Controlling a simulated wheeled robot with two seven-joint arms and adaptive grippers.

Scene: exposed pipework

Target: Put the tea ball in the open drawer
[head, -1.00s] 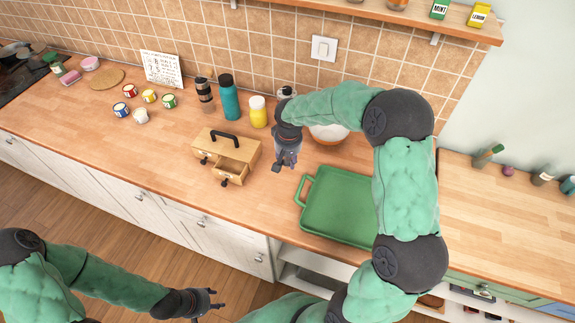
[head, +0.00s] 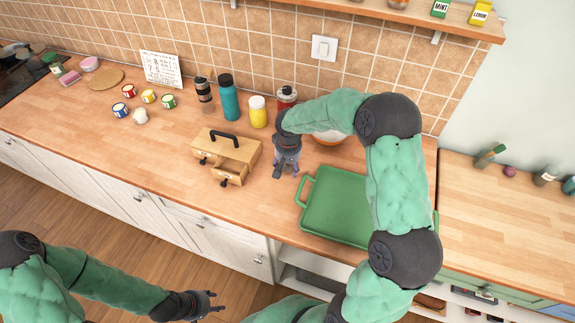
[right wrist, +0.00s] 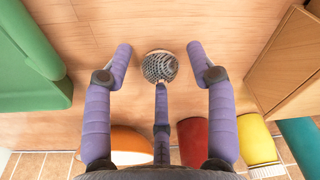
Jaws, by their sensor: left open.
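The tea ball (right wrist: 159,67), a grey mesh ball, sits on the wooden counter in the right wrist view. My right gripper (head: 285,172) hangs above the counter, fingers down and open. In the right wrist view its purple fingers stand either side of the tea ball with gaps, one more finger close below it. The gripper hides the tea ball in the head view. The small wooden drawer box (head: 240,145) stands left of this gripper; its open drawer (head: 231,171) sticks out at the front right. My left gripper (head: 210,305) is open and empty, low over the floor.
A green tray (head: 340,205) lies right of my right gripper. Behind stand a red jar (head: 286,95), a yellow jar (head: 258,112), a teal bottle (head: 230,100) and an orange-and-white bowl (head: 328,137).

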